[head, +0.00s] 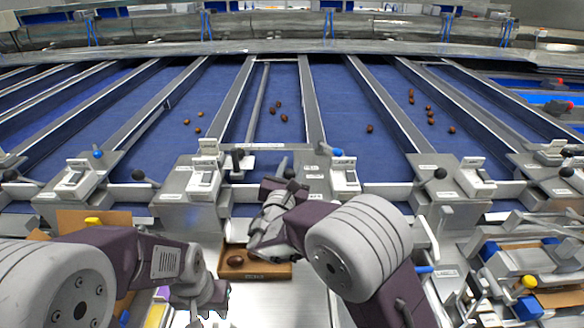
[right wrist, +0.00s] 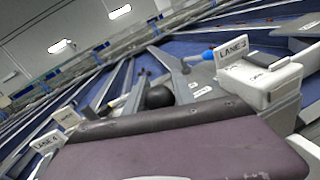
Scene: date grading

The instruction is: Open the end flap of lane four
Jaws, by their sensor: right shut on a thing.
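Lane four's sign (right wrist: 47,141) shows at the left of the right wrist view; its white box (head: 205,178) stands left of the middle lane (head: 285,130) in the head view. My right gripper (head: 277,185) is over the front end of this lane, shut on the lever with the black knob (head: 290,173). The knob also shows in the right wrist view (right wrist: 160,97), just past my purple wrist part. My own arm hides the fingertips and most of the lane's end, so the flap's state is unclear. My left gripper (head: 207,312) is low at the bottom edge, its fingers unclear.
A neighbouring white box (head: 345,176) with a blue knob (head: 337,152) stands to the right. A brown tray (head: 278,270) holding a dark date (head: 235,261) lies below, between my arms. Several dates lie on the blue lanes. More levers stand along the front rail.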

